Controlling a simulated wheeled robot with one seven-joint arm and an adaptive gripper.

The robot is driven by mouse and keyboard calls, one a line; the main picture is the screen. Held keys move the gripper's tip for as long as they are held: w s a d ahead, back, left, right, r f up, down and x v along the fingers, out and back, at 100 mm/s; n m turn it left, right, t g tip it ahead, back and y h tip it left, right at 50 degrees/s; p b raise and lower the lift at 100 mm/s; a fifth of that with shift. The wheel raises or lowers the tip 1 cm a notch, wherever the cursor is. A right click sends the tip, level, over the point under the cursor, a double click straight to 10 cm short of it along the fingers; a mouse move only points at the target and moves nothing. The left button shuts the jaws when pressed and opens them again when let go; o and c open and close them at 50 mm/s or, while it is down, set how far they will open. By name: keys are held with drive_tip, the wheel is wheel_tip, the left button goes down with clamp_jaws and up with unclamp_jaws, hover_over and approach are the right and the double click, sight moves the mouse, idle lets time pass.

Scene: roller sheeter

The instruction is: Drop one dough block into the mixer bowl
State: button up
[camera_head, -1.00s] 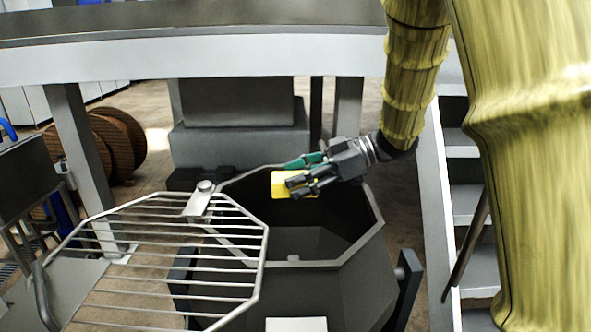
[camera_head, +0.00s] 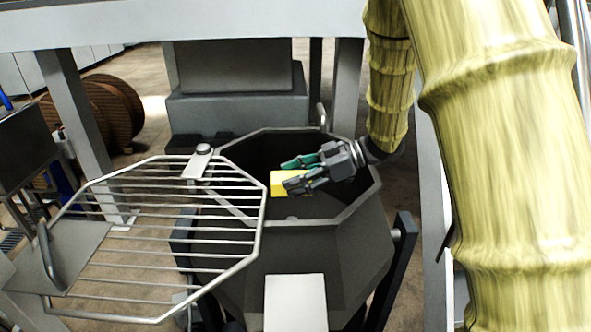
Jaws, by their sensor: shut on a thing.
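The mixer bowl (camera_head: 345,245) is a dark grey, many-sided bowl with an open top, in the middle of the head view. My gripper (camera_head: 298,180) reaches in from the right and is over the bowl's opening. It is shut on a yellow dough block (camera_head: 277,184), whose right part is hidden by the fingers. The block appears inside the outline of the bowl's rim; its exact height against the rim is hard to tell.
A barred metal grid lid (camera_head: 160,241) is swung open to the left of the bowl. A white-edged platform (camera_head: 180,24) spans the back, with a grey post (camera_head: 78,135) at left. Wooden reels (camera_head: 118,115) stand behind.

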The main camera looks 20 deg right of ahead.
drive_tip(key=shift+s, duration=0.2)
drive_tip(key=o, duration=1.3)
drive_tip(key=shift+w, duration=0.1)
drive_tip(key=v, duration=1.2)
drive_tip(key=shift+s, duration=0.25)
